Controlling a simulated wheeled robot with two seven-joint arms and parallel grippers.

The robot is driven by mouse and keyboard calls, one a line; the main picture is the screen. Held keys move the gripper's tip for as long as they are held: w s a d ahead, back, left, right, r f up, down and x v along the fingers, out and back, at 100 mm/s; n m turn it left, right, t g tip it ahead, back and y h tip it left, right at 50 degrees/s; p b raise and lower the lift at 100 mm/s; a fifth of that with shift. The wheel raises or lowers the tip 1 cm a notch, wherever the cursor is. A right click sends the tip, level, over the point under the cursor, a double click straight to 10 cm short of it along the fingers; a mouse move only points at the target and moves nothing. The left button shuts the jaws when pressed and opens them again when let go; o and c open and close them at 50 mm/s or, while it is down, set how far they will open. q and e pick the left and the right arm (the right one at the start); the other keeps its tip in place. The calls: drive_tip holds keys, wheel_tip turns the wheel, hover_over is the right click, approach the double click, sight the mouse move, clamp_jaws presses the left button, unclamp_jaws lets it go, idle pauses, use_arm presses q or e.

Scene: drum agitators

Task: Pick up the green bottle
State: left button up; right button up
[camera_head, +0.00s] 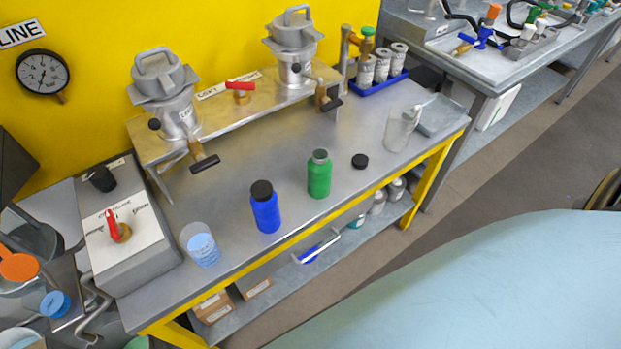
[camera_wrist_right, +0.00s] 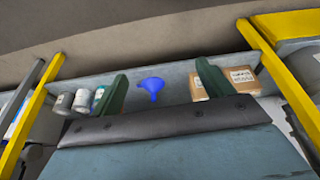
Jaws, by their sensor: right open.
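The green bottle (camera_head: 319,178) stands upright near the front edge of the grey bench. Its top looks grey, and a round black cap (camera_head: 360,161) lies on the bench just right of it. My right gripper shows only in the right wrist view (camera_wrist_right: 162,72); its two green fingers are wide apart with nothing between them. Behind the fingers is the lower shelf under a bench, so the gripper is apart from the green bottle, which is not in that view. My left gripper is in neither view.
A blue bottle (camera_head: 265,210) stands left of the green one, with a beaker (camera_head: 199,244) further left. A clear vessel (camera_head: 400,130) stands to the right. A yellow front rail (camera_head: 300,237) edges the bench.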

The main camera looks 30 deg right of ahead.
drive_tip(key=w+r+t+b, duration=0.1)
drive_tip(key=w+r+t, duration=0.2)
drive_tip(key=w+r, duration=0.5)
drive_tip(key=m+t+h+b, duration=0.2)
drive_tip(key=m+t+b, duration=0.1)
drive_tip(key=t, duration=0.3)
approach(325, 183)
drive_tip(key=b+x, duration=0.1)
drive_tip(key=x, duration=0.6)
drive_tip(key=shift+w+a+r, duration=0.1)
drive_tip(key=shift+w, duration=0.1)
drive_tip(key=shift+w+f, duration=0.2)
drive_tip(key=shift+w, duration=0.25)
drive_tip(key=b+x, duration=0.1)
drive_tip(key=x, duration=0.3)
drive_tip(key=shift+w+f, duration=0.15)
drive_tip(key=shift+f, duration=0.05)
drive_tip(key=shift+w, duration=0.2)
drive_tip(key=c, duration=1.1)
drive_tip(key=shift+c, duration=0.8)
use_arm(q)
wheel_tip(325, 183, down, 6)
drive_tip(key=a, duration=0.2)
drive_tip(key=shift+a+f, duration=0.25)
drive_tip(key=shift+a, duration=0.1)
use_arm(e)
drive_tip(key=shift+r, duration=0.15)
